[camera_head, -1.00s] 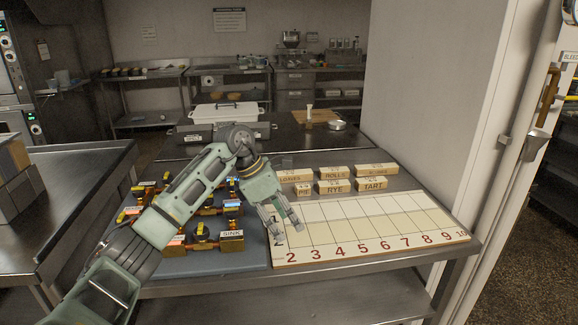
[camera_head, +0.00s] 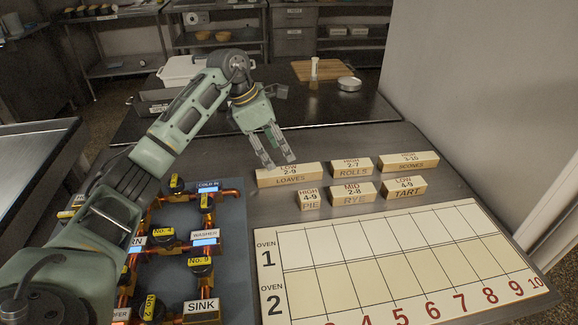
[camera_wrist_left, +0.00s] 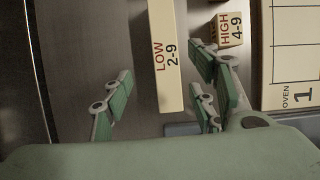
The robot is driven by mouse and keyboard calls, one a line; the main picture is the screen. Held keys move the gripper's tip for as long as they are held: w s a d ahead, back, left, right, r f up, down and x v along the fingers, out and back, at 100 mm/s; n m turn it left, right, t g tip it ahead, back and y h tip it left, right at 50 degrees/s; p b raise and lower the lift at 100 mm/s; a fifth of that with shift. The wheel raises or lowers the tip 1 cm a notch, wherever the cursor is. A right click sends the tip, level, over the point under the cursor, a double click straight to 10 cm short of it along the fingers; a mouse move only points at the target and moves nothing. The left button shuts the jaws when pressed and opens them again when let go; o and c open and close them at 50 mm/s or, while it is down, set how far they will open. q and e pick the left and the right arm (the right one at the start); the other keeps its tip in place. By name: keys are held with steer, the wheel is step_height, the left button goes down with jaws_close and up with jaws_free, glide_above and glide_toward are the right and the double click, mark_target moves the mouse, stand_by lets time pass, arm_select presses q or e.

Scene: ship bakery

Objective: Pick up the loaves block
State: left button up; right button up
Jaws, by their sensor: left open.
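The loaves block (camera_head: 289,175) is a long pale wooden block marked "LOW 2-9 LOAVES", lying at the left of the back row of blocks on the steel table. In the left wrist view the loaves block (camera_wrist_left: 165,62) has its "LOW 2-9" end between the two finger lines. My left gripper (camera_head: 275,164) is open and empty, over the left part of the block's back edge. In the left wrist view its fingers (camera_wrist_left: 160,95) are spread wide, one each side of the block. Whether they touch it cannot be told. My right gripper is not in view.
The pie block (camera_head: 309,199) lies just in front of the loaves block, with the rye block (camera_head: 352,193) and rolls block (camera_head: 351,168) to the right. A numbered oven board (camera_head: 395,262) lies in front. A pipe-and-valve panel (camera_head: 232,265) is at left.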

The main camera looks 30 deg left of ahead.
mark_target(289, 170)
arm_select(q)
steer(key=shift+d+f, duration=0.55)
steer(key=shift+f, duration=0.25)
steer(key=p+x, duration=0.1)
steer(key=x, duration=0.3)
steer(key=shift+d+f, duration=0.25)
steer(key=shift+f, duration=0.2)
steer(key=c, duration=0.8)
jaws_close()
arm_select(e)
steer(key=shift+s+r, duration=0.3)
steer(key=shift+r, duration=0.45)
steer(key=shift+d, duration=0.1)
